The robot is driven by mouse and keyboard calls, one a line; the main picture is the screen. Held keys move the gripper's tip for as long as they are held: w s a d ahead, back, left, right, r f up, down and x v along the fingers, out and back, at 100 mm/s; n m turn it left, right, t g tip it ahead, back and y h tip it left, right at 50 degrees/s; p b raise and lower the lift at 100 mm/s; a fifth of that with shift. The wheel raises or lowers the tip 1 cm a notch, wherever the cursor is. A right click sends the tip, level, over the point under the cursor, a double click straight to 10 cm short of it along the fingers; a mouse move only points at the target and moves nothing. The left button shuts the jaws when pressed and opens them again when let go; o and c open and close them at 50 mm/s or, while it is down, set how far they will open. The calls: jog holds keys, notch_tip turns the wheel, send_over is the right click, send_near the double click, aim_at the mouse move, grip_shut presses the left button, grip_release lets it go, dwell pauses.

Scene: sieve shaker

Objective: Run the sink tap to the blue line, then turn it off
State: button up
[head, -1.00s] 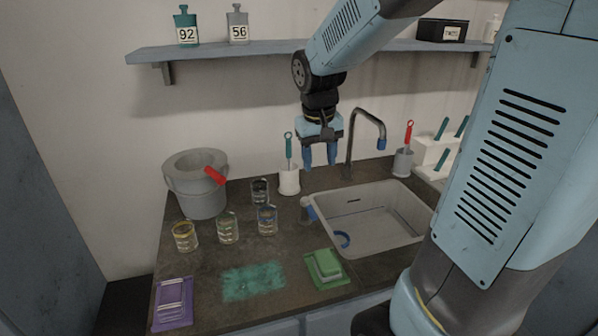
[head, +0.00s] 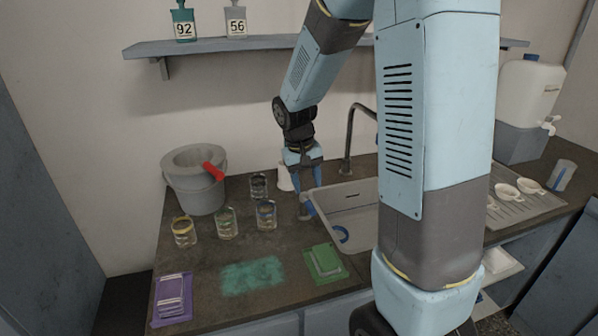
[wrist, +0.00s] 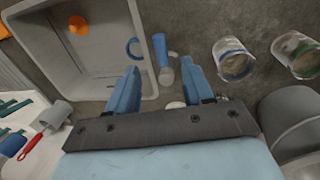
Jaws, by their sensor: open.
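The grey sink (head: 328,215) is set in the counter, partly behind my arm in the head view; it also shows in the wrist view (wrist: 150,82). The dark curved tap (head: 350,135) rises behind it, its spout end hidden by my arm. A small grey-and-blue fitting, perhaps the tap handle (wrist: 163,62), stands on the counter beside the sink. My gripper (head: 309,187) is open, pointing down above that fitting, with its fingers (wrist: 160,75) on either side of it in the wrist view and apart from it. I cannot make out the blue line or any running water.
Several glass beakers (head: 266,214) and a grey bucket (head: 197,195) with a red grip stand left of my gripper. In the wrist view, a blue ring (wrist: 131,48) and an orange disc (wrist: 78,25) show in the sink.

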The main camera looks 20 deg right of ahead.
aim_at(311, 208)
jog(key=f, duration=0.3)
jog(key=d+f, duration=0.1)
jog(key=f, duration=0.4)
jog(key=shift+d+f, duration=0.25)
jog(key=shift+f, duration=0.15)
grip_shut()
